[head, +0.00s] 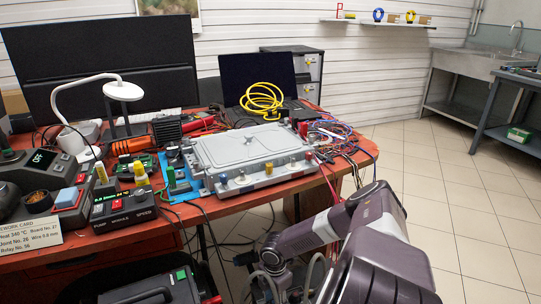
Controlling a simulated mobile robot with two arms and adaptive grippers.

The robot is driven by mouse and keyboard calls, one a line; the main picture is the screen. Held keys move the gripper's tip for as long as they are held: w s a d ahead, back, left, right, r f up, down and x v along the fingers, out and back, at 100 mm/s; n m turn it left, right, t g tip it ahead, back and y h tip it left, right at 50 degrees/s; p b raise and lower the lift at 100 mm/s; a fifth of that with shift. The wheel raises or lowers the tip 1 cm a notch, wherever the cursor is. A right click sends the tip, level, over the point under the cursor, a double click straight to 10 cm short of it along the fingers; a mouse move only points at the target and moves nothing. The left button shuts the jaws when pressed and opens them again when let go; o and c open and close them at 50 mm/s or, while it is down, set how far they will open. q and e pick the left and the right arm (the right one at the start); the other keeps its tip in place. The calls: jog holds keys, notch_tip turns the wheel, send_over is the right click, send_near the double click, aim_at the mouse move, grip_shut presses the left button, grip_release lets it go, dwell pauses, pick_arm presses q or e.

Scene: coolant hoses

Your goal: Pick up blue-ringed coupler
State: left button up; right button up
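A grey metal box with a flat lid (245,146) sits on the red-brown table. Several small fittings line its front edge, some with bluish parts, such as a small fitting (223,180) near its front left corner. They are too small to tell which, if any, is the blue-ringed coupler. My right arm comes in from the lower right, below and in front of the table edge. Its dark gripper end (246,258) is low and apart from the box; its fingers are not clear. My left gripper is not in view.
Coiled yellow cable (262,98) and loose coloured wires (345,135) lie behind and right of the box. A white lamp (122,90), control boxes (125,208) and tools crowd the left. A dark case (150,288) is below the table front. Tiled floor is free at right.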

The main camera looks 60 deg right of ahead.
aim_at(274, 302)
grip_shut()
jog(key=shift+r, duration=0.1)
dwell(0.4)
jog(key=shift+r, duration=0.2)
jog(key=shift+r+p, duration=0.45)
jog(key=shift+r, duration=0.1)
notch_tip(274, 302, up, 2)
jog(key=shift+r+p, duration=0.25)
jog(key=shift+p, duration=0.35)
jog(key=s+a, duration=0.2)
jog(key=a, duration=0.1)
jog(key=shift+a+f+p, duration=0.2)
jog(key=shift+p, duration=0.2)
pick_arm(q)
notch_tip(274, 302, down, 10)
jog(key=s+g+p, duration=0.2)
jog(key=p, duration=0.1)
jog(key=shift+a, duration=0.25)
pick_arm(e)
jog(key=s+a, duration=0.7)
jog(key=a, duration=0.5)
jog(key=shift+s, duration=0.15)
